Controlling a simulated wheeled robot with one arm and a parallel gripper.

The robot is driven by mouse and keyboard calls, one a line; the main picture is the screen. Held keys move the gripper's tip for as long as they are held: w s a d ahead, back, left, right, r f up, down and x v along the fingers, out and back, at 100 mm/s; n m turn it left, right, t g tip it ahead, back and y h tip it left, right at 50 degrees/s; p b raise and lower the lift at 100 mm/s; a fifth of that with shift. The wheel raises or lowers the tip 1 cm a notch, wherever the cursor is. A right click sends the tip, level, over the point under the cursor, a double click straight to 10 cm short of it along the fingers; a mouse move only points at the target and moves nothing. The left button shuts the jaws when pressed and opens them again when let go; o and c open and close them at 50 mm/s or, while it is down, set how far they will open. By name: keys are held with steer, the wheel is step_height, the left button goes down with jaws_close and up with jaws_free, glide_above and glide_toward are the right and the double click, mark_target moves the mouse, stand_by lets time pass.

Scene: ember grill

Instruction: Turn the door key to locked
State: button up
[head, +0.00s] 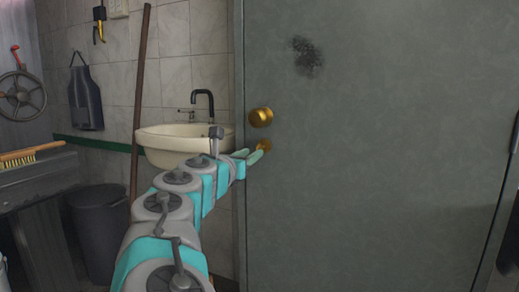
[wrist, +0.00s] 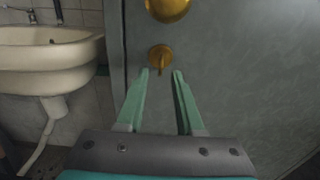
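The grey door (head: 380,150) fills the right of the head view. A round brass knob (head: 261,117) sits near its left edge, and it also shows at the top of the wrist view (wrist: 168,8). Below the knob is a brass lock plate (wrist: 160,55) with a small key (wrist: 161,66) pointing down toward my gripper. In the head view the lock (head: 264,145) is partly behind my fingers. My gripper (wrist: 161,73) is open, with its two green fingertips on either side of and just below the key. I cannot tell whether they touch it.
A cream sink (head: 180,145) with a black tap stands on the wall left of the door; it also shows in the wrist view (wrist: 50,50). A long brown pole (head: 140,100) leans by the sink. A dark bin (head: 98,230) stands at lower left, beside a bench with a brush (head: 30,155).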

mark_target(260, 148)
steer(key=shift+x, duration=3.05)
jaws_close()
